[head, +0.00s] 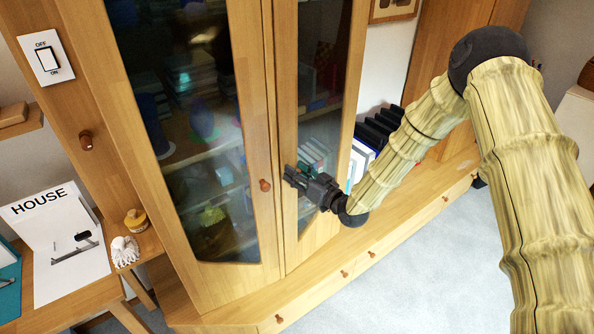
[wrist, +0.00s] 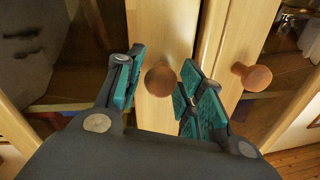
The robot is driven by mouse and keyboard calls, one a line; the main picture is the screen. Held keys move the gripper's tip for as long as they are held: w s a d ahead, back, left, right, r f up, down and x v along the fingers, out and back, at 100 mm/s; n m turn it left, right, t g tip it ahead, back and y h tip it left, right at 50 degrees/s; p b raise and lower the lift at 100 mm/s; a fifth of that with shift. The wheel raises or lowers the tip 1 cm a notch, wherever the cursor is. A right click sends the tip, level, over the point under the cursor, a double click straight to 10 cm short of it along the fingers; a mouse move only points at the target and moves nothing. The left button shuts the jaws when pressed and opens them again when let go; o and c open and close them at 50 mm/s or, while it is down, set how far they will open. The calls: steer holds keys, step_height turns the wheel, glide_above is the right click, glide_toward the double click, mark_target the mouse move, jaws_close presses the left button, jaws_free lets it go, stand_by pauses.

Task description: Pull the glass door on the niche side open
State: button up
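The cabinet's right glass door (head: 289,110), on the side of the niche with the books, looks shut in the head view. My gripper (head: 295,177) is in front of its inner frame and hides its knob there. In the wrist view the round wooden knob (wrist: 160,80) sits between the teal finger pads of my gripper (wrist: 160,72). The fingers are open, with a gap to the left pad; whether the right pad touches the knob I cannot tell. The left glass door (head: 256,120) is shut, its knob (head: 265,184) free. That second knob also shows in the wrist view (wrist: 252,76).
The niche right of the cabinet holds black binders (head: 378,128) and books. Drawers with knobs (head: 344,273) run along the low base. Grey carpet (head: 430,260) in front is clear. A table with a HOUSE sheet (head: 60,240) stands at left, below a light switch (head: 46,58).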

steer(key=shift+w+a, duration=0.15)
steer(key=shift+w, duration=0.05)
jaws_close()
steer(key=shift+s, duration=0.1)
